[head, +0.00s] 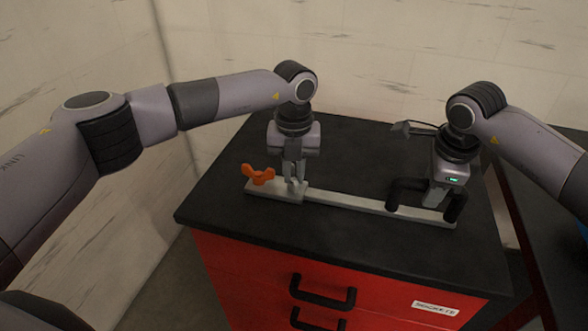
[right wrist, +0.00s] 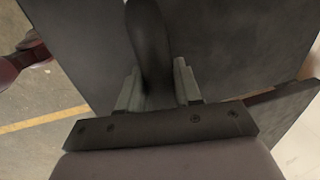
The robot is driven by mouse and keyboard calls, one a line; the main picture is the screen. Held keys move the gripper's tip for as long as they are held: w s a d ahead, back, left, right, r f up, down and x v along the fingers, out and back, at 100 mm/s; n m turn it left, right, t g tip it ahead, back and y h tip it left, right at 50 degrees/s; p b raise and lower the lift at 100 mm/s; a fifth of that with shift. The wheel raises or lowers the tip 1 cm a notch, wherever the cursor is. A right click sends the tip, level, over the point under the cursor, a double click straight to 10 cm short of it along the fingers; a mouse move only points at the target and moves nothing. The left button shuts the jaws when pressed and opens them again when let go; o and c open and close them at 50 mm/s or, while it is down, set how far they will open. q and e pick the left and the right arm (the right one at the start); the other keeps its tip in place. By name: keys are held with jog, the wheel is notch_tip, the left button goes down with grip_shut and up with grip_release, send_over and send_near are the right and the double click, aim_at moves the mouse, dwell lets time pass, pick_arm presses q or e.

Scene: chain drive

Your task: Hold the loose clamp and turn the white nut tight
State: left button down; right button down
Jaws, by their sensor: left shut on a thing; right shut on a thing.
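The clamp (head: 345,201) is a long pale grey bar lying on the black cabinet top, with a black arched handle (head: 394,190) at its right end. My right gripper (head: 434,199) is shut on this handle from above. In the right wrist view the dark handle (right wrist: 149,45) runs between the fingers of my right gripper (right wrist: 159,88). My left gripper (head: 295,187) points down at the raised left part of the clamp, beside an orange wing nut (head: 260,176). It is shut on a small pale piece, apparently the white nut, mostly hidden by the fingers.
The black cabinet top (head: 340,152) is clear behind the clamp and in front of it. The red cabinet (head: 250,270) has black drawer handles and a white label. Another dark surface (head: 545,225) stands at the right. Pale walls rise behind and at the left.

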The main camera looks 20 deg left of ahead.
aim_at(294, 179)
pick_arm(q)
jog(key=m, duration=0.6)
jog(key=shift+r+m, duration=0.1)
jog(key=shift+m, duration=0.2)
jog(key=m, duration=1.3)
jog(key=shift+m, duration=0.3)
jog(key=m, duration=0.6)
jog(key=shift+d, duration=0.1)
jog(key=c, duration=1.1)
grip_release()
notch_tip(294, 179, up, 12)
